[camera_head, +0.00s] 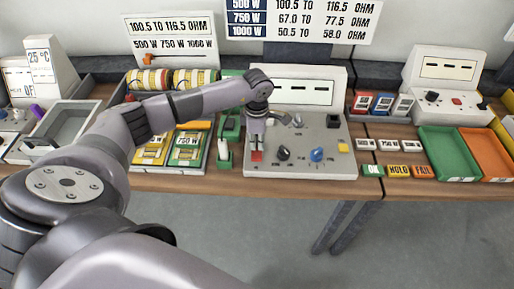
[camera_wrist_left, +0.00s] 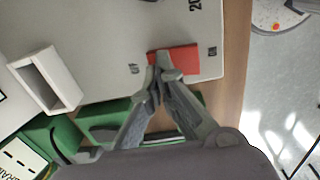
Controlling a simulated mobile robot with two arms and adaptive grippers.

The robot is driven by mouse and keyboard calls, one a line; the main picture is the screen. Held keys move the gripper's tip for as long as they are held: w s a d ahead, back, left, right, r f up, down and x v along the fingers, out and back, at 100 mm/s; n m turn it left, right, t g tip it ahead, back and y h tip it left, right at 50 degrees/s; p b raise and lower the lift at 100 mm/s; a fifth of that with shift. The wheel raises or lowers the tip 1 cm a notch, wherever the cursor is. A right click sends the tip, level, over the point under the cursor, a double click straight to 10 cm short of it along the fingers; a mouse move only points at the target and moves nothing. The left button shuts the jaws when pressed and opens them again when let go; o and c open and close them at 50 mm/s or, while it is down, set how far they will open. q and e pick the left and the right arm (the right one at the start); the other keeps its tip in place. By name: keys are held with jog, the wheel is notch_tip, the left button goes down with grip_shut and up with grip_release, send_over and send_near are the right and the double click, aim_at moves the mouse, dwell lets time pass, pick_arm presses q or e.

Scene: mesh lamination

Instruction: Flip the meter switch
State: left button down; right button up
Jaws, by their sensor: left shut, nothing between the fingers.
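The meter (camera_head: 320,171) is a grey panel with a white display at its back, in the middle of the bench. Its red rocker switch (camera_head: 257,156) sits at the front left of the panel. In the left wrist view the red switch (camera_wrist_left: 180,59) lies between the printed labels ON and OFF. My left gripper (camera_head: 256,147) points down at the switch, shut and empty. In the wrist view its fingertips (camera_wrist_left: 157,76) are at the switch's edge on the OFF side; I cannot tell whether they touch it. My right gripper is not in view.
A black knob (camera_head: 283,153), a blue knob (camera_head: 317,155) and a yellow button (camera_head: 343,147) stand on the panel. Green-framed parts (camera_head: 187,146) lie to its left. A green tray (camera_head: 447,154) and an orange tray (camera_head: 488,152) are at the right. The bench edge is close in front.

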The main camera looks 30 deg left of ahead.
aim_at(257, 150)
pick_arm(q)
jog(key=shift+r+p, duration=1.6)
jog(key=shift+r, duration=1.55)
